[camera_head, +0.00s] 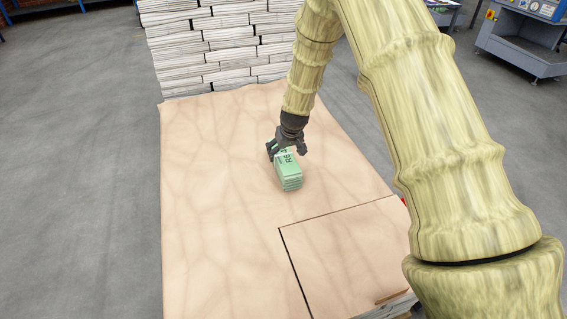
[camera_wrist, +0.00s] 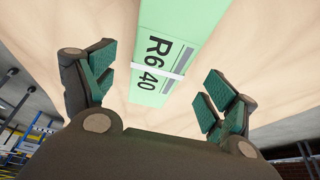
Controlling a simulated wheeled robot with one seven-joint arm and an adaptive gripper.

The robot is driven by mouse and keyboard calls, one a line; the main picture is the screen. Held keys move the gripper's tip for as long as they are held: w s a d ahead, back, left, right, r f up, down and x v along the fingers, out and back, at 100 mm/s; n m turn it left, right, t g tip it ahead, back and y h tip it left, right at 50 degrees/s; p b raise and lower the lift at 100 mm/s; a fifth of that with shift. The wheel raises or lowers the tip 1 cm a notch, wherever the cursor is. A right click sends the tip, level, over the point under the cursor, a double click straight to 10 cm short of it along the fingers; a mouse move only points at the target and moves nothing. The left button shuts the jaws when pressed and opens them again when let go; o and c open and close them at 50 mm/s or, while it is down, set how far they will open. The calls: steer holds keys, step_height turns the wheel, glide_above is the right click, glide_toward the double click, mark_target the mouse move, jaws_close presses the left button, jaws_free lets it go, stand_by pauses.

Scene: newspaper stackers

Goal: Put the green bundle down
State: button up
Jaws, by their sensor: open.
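The green bundle (camera_head: 288,172) is a small block with a band around it and dark lettering on top. It rests on the tan sheet-covered surface (camera_head: 210,200) near its middle. In the wrist view the bundle (camera_wrist: 178,45) shows the marking "R640" and a pale strap across it. My gripper (camera_head: 287,149) is at the bundle's far end in the head view. In the wrist view my gripper (camera_wrist: 158,90) is open, its green-padded fingers apart on either side of the bundle with gaps showing. The bundle's far end is partly hidden by my gripper in the head view.
A tall stack of newspaper bundles (camera_head: 220,45) stands behind the sheet. A separate sheet-topped piece (camera_head: 345,250) lies at the front right, with a dark gap along its edge. A blue-grey machine (camera_head: 525,40) stands at the back right. Tan surface around the bundle is clear.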

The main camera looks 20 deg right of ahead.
steer(key=shift+w+b+x, duration=0.1)
steer(key=shift+b+x, duration=0.1)
steer(key=shift+x, duration=1.9)
steer(key=shift+w+b+x, duration=0.15)
steer(key=shift+b+x, duration=0.05)
steer(key=shift+x, duration=1.85)
steer(key=shift+d+r, duration=0.1)
steer(key=shift+c, duration=0.2)
steer(key=c, duration=1.7)
steer(key=shift+r, duration=0.1)
jaws_close()
steer(key=shift+r, duration=0.1)
